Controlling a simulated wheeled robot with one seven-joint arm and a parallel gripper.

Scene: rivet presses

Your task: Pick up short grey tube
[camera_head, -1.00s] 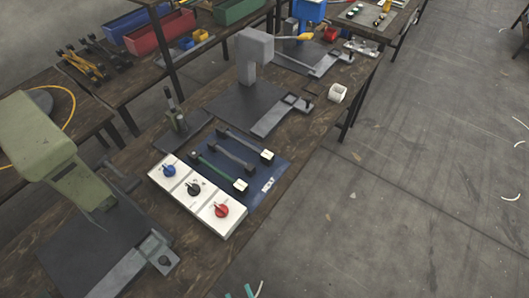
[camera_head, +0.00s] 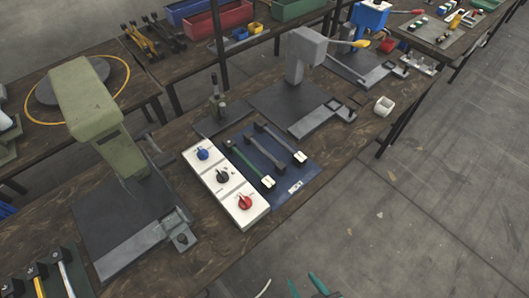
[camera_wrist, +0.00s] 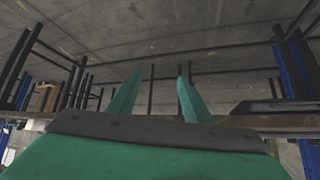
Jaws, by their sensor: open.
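A blue mat (camera_head: 296,188) on the workbench holds several tubes lying side by side. A short grey tube (camera_head: 265,157) with dark ends lies in the middle. A green tube (camera_head: 246,163) with a black end and a white end lies left of it. A dark grey tube (camera_head: 279,142) with a white end lies right of it. My gripper (camera_head: 306,282) shows only its teal fingertips at the bottom edge, well short of the mat. In the wrist view its two teal fingers (camera_wrist: 160,85) are apart with nothing between them; no tube shows there.
A white box with blue, black and red knobs (camera_head: 224,178) stands left of the mat. A green press (camera_head: 93,110) stands at left, a grey press (camera_head: 303,58) behind. A small white cup (camera_head: 384,106) sits near the bench edge. The floor at right is clear.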

